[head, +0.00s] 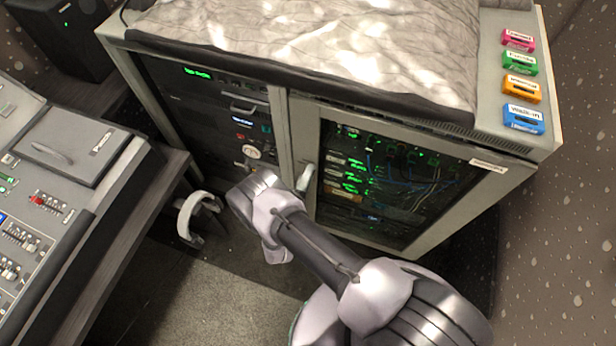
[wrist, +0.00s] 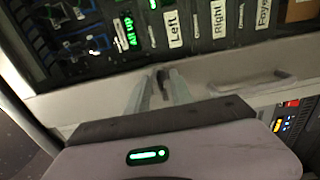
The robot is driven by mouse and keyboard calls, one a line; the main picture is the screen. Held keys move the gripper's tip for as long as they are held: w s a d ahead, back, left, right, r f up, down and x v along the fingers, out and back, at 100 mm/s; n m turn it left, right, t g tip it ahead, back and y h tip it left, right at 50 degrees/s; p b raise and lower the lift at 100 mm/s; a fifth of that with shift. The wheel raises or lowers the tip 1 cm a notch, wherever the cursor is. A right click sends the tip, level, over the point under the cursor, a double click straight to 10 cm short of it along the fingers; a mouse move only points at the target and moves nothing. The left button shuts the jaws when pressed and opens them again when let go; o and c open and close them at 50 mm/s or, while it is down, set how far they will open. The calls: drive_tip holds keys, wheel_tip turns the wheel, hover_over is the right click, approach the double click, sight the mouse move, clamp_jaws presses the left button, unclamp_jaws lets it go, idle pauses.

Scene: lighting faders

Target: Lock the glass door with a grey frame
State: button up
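The glass door with a grey frame (head: 291,134) is on the right of the rack cabinet's front in the head view and looks closed. A pale upright handle (head: 304,178) is on its left frame edge; a handle also shows on the grey frame in the wrist view (wrist: 248,86). My gripper (wrist: 163,78) points at the grey frame, beside that handle. Its two fingers stand a little apart, with a small dark upright piece between or behind them. I cannot tell if they touch it. In the head view the fingertips are hidden by my wrist.
A second rack bay (head: 215,110) with equipment is to the left. A mixing desk (head: 40,200) fills the left side. A pale curved object (head: 187,222) stands near the floor. Coloured labelled blocks (head: 521,88) and a grey cloth (head: 320,45) lie on the cabinet top. Dark floor is clear in front.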

drive_tip(key=shift+c, duration=0.5)
clamp_jaws()
drive_tip(key=shift+n+b, duration=2.15)
drive_tip(key=shift+n, duration=6.75)
